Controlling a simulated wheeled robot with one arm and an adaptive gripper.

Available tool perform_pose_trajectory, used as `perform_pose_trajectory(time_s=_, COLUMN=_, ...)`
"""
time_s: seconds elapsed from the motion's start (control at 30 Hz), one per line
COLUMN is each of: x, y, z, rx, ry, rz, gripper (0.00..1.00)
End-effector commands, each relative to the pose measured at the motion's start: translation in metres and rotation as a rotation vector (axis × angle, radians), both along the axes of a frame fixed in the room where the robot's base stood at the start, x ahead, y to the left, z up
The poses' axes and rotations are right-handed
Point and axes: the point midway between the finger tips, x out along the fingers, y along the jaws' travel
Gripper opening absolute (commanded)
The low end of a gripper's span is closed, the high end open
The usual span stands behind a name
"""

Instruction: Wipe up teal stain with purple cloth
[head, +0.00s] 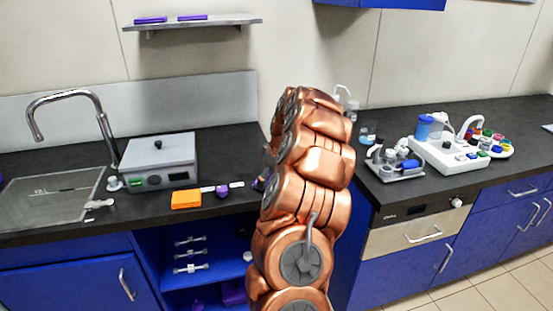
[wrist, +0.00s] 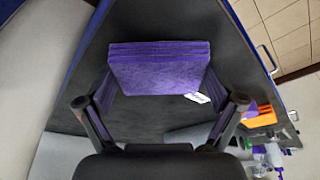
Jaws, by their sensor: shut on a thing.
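In the wrist view the purple cloth (wrist: 158,72) is a thick folded pad between the fingertips of my gripper (wrist: 160,88). The fingers press on its two sides, and dark worktop shows behind it. In the head view my copper arm hides most of the gripper; only a small dark and purple part shows at the arm's left edge. I see no teal stain in either view.
On the dark counter (head: 237,138) stand a grey box device (head: 158,165), an orange block (head: 186,199) and a small purple item (head: 222,192). A sink (head: 50,195) with a tap is at left. Lab devices (head: 462,150) crowd the right counter. A shelf (head: 225,21) hangs above.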

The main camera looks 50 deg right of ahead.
Motion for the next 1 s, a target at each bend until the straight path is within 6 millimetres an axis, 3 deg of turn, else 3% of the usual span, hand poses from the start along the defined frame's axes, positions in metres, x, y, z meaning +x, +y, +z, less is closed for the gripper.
perform_pose_trajectory(time_s=0.2, x=0.0, y=-0.009, z=0.003, rx=0.001, ry=0.002, rz=0.006, gripper=0.6)
perform_pose_trajectory(time_s=0.3, x=0.001, y=-0.009, z=0.028, rx=-0.004, ry=-0.003, rz=0.006, gripper=0.6)
perform_pose_trajectory(time_s=1.0, x=0.004, y=-0.004, z=0.083, rx=-0.002, ry=-0.001, rz=0.014, gripper=0.6)
